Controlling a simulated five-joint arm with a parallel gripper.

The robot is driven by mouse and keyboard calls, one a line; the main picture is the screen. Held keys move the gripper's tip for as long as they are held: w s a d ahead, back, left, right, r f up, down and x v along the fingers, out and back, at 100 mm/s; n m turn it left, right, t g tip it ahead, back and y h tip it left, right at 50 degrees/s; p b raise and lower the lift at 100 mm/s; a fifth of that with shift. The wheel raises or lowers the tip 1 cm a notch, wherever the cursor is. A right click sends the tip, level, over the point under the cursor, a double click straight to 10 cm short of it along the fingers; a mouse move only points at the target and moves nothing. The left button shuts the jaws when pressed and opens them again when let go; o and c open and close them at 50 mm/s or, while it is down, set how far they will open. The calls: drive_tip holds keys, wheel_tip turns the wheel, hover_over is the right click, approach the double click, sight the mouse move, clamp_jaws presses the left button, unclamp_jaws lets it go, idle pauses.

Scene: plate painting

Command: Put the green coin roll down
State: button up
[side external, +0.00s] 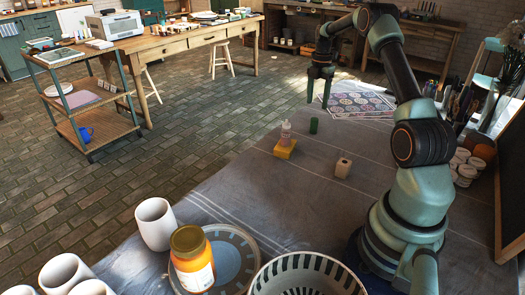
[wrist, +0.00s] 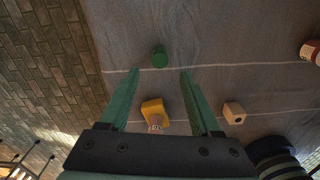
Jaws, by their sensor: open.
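The green coin roll (side external: 314,126) stands upright on the grey cloth of the table, near the yellow block. It also shows in the wrist view (wrist: 159,57), just beyond and between my fingertips, touching neither. My gripper (side external: 319,103) hangs from the arm above the table at the far side, higher than the roll. In the wrist view its two green fingers (wrist: 160,71) are spread wide with nothing held between them.
A yellow block (side external: 285,148) with a small white bottle (side external: 285,132) and a beige block with a hole (side external: 343,167) stand near the roll. A patterned sheet (side external: 358,101) lies behind. White cups, an orange jar (side external: 193,262), a plate and a striped basket (side external: 306,272) fill the front.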

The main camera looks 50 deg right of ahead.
wheel_tip(320, 180, up, 2)
drive_tip(key=shift+r, duration=0.1)
drive_tip(key=w+a+r+m+t+h, duration=0.1)
drive_tip(key=a+r+m, duration=0.4)
drive_tip(key=a, duration=0.5)
drive_tip(key=w+a+r+m+t, duration=0.1)
drive_tip(key=a+r+m, duration=0.1)
drive_tip(key=a+r, duration=0.7)
drive_tip(key=s+a+m+t, duration=0.1)
drive_tip(key=s+a+m, duration=0.2)
drive_tip(key=a, duration=0.3)
drive_tip(key=s+a+f+m+t, duration=0.1)
drive_tip(key=s+a+m, duration=0.2)
drive_tip(key=a, duration=0.4)
drive_tip(key=s+a+f+m+t+y, duration=0.1)
drive_tip(key=s+a+m, duration=0.2)
drive_tip(key=s+a, duration=0.2)
drive_tip(key=shift+a+t, duration=0.3)
drive_tip(key=shift+a, duration=0.9)
